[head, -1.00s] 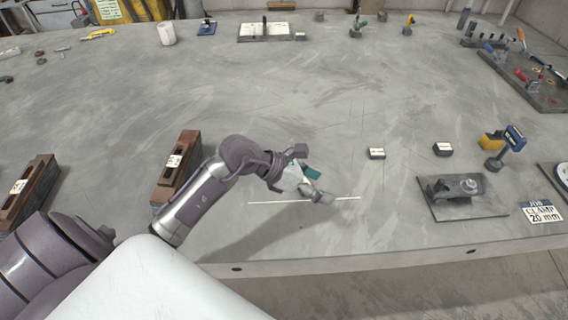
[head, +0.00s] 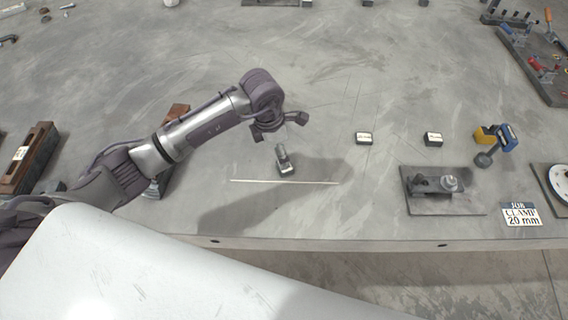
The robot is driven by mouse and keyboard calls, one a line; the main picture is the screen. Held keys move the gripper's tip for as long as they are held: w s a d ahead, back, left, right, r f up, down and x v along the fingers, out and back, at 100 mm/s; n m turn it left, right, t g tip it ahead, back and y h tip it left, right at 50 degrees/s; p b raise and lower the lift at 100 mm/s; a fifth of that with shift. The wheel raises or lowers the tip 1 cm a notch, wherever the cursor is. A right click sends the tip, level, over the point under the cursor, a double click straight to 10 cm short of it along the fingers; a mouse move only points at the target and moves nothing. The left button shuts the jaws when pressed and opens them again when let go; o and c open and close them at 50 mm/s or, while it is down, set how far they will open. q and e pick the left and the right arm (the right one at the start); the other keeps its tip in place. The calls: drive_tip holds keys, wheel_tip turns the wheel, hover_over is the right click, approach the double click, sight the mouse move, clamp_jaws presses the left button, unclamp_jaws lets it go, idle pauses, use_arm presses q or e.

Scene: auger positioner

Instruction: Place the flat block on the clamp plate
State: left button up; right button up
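The clamp plate (head: 468,205) is a dark grey plate near the front right of the table, with a metal clamp (head: 432,183) mounted on it. My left gripper (head: 291,141) is above the table, left of both blocks. Its fingers are spread, with nothing visible between them. My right gripper is out of view.
A thin pale strip (head: 285,181) lies below my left gripper. A sign (head: 522,214) reads "JOB CLAMP 20 mm". A blue and yellow tool (head: 496,140) stands behind the plate. Brown slotted blocks (head: 28,158) are at left.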

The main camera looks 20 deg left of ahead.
use_arm(q)
drive_tip(key=shift+w+d+f, duration=0.1)
drive_tip(key=shift+f, duration=0.45)
drive_tip(key=shift+d+f, duration=0.15)
drive_tip(key=shift+f, duration=0.35)
drive_tip(key=f, duration=0.1)
drive_tip(key=f+p, duration=0.1)
drive_tip(key=f, duration=0.1)
drive_tip(key=shift+w+d+f+p, duration=0.25)
drive_tip(key=shift+w+d+p, duration=0.05)
drive_tip(key=shift+d, duration=0.1)
drive_tip(key=shift+w+f, duration=0.1)
drive_tip(key=shift+f, duration=0.45)
drive_tip(key=c, duration=1.5)
clamp_jaws()
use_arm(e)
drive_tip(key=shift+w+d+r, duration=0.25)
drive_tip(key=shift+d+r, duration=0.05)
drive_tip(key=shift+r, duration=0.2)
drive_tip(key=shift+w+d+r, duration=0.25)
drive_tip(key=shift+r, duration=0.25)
use_arm(q)
drive_tip(key=shift+r, duration=0.2)
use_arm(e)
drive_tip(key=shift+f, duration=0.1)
